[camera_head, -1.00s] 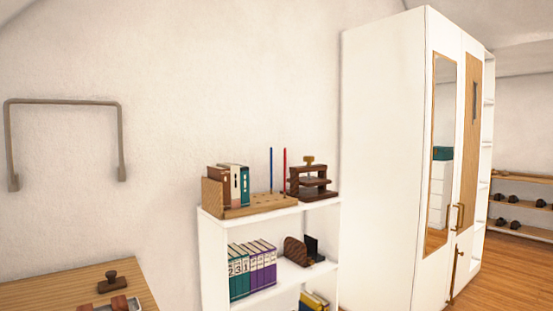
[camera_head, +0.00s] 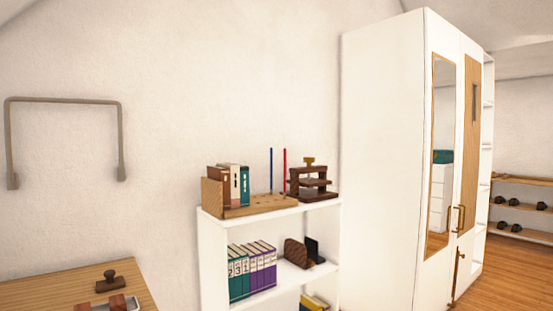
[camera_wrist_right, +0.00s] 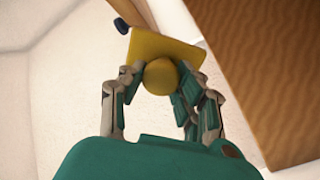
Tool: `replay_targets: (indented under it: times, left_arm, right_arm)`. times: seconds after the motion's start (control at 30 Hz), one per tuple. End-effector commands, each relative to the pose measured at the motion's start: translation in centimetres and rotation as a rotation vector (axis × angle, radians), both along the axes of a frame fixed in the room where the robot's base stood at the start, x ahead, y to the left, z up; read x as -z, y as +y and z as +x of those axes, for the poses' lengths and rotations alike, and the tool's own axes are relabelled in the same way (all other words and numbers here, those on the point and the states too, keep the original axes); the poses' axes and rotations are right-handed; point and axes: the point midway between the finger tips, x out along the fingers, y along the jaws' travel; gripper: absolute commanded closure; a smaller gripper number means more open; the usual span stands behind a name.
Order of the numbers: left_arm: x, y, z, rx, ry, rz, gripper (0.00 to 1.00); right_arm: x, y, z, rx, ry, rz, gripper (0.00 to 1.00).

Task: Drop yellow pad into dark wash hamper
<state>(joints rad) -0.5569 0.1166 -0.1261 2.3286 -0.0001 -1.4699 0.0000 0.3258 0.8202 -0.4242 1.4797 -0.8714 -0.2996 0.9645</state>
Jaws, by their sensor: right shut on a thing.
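In the right wrist view, my right gripper (camera_wrist_right: 160,78) is shut on the yellow pad (camera_wrist_right: 162,48). The pad has a flat yellow face and a rounded yellow knob, which sits between the fingers. A small dark piece shows just beyond the pad's upper left corner; I cannot tell what it is. Neither gripper shows in the head view. The dark wash hamper is not in view.
A wooden surface (camera_wrist_right: 260,60) lies close to the right of the pad. A wooden tabletop (camera_head: 45,293), a white bookshelf (camera_head: 213,250) and a tall white wardrobe (camera_head: 385,150) stand along the wall. Wood floor (camera_head: 510,268) is clear at right.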

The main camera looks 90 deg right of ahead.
Motion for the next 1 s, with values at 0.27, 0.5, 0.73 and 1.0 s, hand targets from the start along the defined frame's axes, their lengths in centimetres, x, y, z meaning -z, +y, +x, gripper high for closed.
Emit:
replay_targets:
  times: [0.27, 0.5, 0.73, 1.0]
  left_arm:
    - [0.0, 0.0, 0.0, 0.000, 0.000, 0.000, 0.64]
    - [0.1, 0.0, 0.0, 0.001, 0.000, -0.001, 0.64]
    - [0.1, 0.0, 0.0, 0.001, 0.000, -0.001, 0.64]
    - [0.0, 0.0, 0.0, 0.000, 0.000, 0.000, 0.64]
  right_arm:
    - [0.0, 0.0, 0.0, 0.001, -0.001, 0.000, 0.41]
    - [0.0, 0.0, 0.0, 0.000, 0.000, 0.000, 0.41]
    - [0.2, 0.1, -1.9, 0.000, 0.003, 0.001, 0.41]
    - [0.2, 0.6, -6.8, -0.002, 0.004, 0.000, 0.41]
